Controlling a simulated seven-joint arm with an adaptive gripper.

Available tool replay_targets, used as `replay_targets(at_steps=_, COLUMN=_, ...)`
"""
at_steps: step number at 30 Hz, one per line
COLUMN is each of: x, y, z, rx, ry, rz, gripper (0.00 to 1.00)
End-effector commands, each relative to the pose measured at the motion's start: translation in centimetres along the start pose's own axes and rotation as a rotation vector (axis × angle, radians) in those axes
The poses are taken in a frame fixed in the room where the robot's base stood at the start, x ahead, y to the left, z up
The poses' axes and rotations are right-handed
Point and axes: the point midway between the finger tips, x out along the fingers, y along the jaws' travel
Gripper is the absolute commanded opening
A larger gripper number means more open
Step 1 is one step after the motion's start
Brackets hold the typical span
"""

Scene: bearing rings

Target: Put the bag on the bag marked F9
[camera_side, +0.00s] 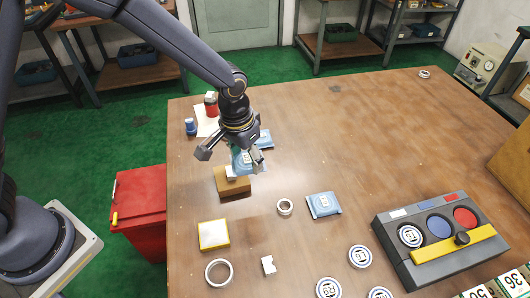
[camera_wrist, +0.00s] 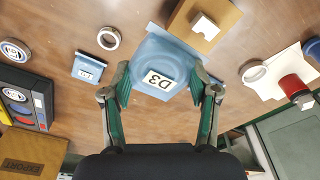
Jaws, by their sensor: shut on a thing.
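My gripper (camera_wrist: 160,92) is shut on a blue bag with a white label reading D3 (camera_wrist: 158,80). In the side view my gripper (camera_side: 238,160) holds this bag (camera_side: 243,162) above the table, close to a brown box. A second blue bag (camera_side: 264,139) lies on the table just behind my gripper, partly hidden by it; its label cannot be read. A third blue bag (camera_side: 323,205) lies flat to the right, with a white label too small to read surely; it also shows in the wrist view (camera_wrist: 88,68). I cannot tell which bag is marked F9.
The brown box (camera_side: 235,189) with a white block stands in front of my gripper. A white ring (camera_side: 285,207) lies between it and the third bag. A red canister (camera_side: 211,104) stands behind. A dark fixture (camera_side: 435,240) with round pockets sits at right. The table's back right is mostly clear.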

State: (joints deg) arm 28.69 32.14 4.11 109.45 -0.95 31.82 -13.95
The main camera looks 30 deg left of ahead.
Motion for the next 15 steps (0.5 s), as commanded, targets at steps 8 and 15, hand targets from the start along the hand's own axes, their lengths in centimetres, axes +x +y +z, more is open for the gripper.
replay_targets(at_steps=8, x=-1.4, y=2.3, z=0.4, rx=-0.131, ry=-0.016, rz=-0.013, gripper=0.21)
replay_targets(at_steps=15, x=-2.9, y=8.9, z=1.2, rx=-0.095, ry=-0.006, rz=-0.012, gripper=0.21)
